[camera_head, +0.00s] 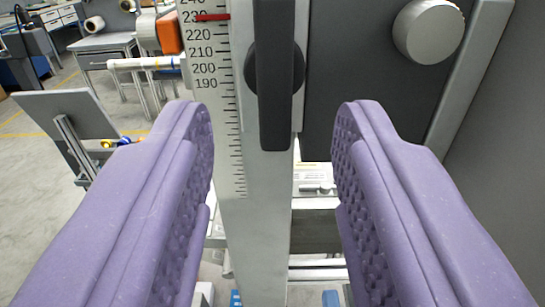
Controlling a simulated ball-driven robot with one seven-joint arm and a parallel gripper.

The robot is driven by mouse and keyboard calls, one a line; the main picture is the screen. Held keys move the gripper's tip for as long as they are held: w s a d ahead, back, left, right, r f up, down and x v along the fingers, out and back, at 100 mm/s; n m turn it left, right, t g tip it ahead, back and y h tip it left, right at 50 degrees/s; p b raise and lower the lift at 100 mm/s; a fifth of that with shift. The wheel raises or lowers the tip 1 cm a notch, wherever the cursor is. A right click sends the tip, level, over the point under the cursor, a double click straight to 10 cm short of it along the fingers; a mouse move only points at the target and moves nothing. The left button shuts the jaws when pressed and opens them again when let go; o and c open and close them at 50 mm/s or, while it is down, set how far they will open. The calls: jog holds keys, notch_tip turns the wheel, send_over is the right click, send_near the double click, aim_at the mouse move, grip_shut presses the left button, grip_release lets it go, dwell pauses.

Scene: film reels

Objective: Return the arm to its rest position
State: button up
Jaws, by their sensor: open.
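My gripper (272,135) fills the lower part of the view. Its two purple, textured fingers stand wide apart, with nothing held between them. A black handle (275,75) hangs upright straight ahead, in line with the gap between the fingers. Behind it stands a pale vertical scale bar (212,62) with printed numbers and a red pointer. I cannot tell whether either finger touches anything.
A dark panel with a silver knob (428,31) stands at the right, beside a grey wall (505,130). At the left are a tilted grey board (68,112), a grey table (105,43) and an orange object (169,32). Open floor (30,190) shows at the lower left.

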jog(key=s, duration=0.2)
jog(key=shift+s, duration=0.3)
jog(key=shift+r, duration=0.1)
